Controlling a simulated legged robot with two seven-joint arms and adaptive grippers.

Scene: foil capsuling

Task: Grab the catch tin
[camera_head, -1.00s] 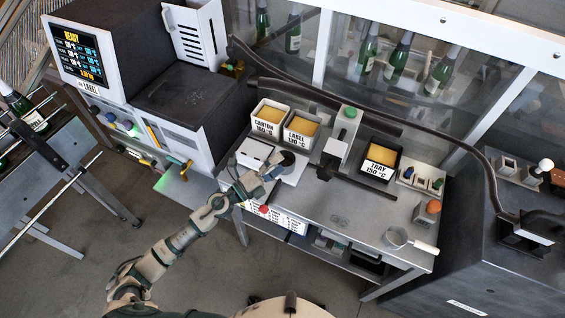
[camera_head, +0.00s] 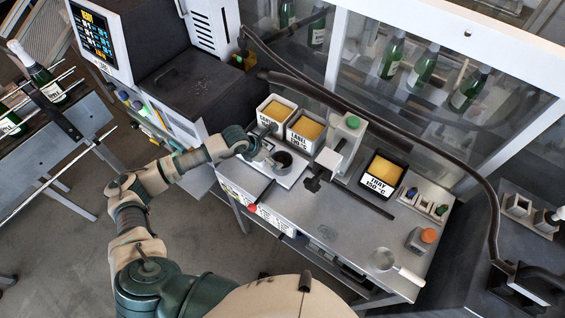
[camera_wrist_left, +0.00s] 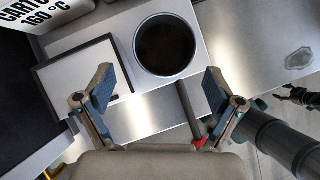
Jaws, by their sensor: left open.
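The round, dark-mouthed tin (camera_head: 282,161) stands on a pale plate at the left part of the steel bench. In the left wrist view the tin (camera_wrist_left: 166,48) shows from above, and its inside is dark. My left gripper (camera_head: 268,158) is beside the tin in the head view. In the left wrist view its two fingers (camera_wrist_left: 157,92) are spread apart with nothing between them, and the tin lies just beyond the fingertips. A small dark claw, apparently my right gripper (camera_wrist_left: 301,96), shows at the right edge there; its jaw state is unclear.
A carton box (camera_head: 273,112) and a label box (camera_head: 305,130) stand just behind the tin. A green-topped post (camera_head: 352,122) and a tray box (camera_head: 382,172) are to the right. A dark bar with a red end (camera_wrist_left: 199,143) lies near the right finger. Bare bench (camera_head: 340,215) lies front right.

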